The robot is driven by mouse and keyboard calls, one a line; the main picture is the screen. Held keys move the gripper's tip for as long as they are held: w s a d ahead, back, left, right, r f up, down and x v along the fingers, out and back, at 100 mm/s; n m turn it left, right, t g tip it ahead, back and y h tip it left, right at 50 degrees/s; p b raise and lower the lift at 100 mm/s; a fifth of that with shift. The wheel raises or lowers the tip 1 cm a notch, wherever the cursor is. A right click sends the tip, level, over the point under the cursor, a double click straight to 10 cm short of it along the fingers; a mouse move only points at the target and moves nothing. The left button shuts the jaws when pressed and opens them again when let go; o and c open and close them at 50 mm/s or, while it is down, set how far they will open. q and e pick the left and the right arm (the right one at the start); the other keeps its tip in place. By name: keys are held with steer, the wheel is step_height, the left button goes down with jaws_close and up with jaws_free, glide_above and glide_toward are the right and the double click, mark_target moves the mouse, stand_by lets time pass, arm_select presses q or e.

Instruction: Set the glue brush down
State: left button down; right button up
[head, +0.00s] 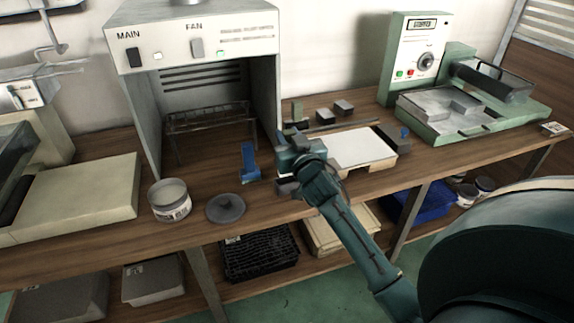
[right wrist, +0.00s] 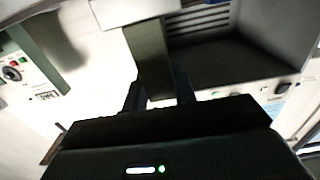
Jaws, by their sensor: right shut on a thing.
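My right gripper (head: 284,163) is over the front of the bench, between the blue upright piece (head: 250,162) and the white panel (head: 362,147). In the right wrist view its two fingers (right wrist: 160,95) are closed on an olive, flat-sided bar with a pale end (right wrist: 152,55), which I take to be the glue brush. In the head view the gripper mostly hides the brush, and I cannot tell whether it touches the bench. An open pot (head: 170,205) stands to the left, with a round grey lid (head: 226,208) beside it. My left gripper is not in view.
A hood (head: 197,42) with a wire rack (head: 205,120) stands behind. Small dark blocks (head: 343,108) and a thin rod lie behind the panel. A green machine (head: 440,118) is at right, a cream machine (head: 80,190) at left. Bare bench shows around the lid.

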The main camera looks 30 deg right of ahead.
step_height(320, 180, down, 4)
steer(key=shift+f+b, duration=0.2)
steer(key=shift+b, duration=0.2)
steer(key=shift+f, duration=0.35)
steer(key=shift+f, duration=0.15)
steer(key=shift+f, duration=0.15)
steer(key=o, duration=1)
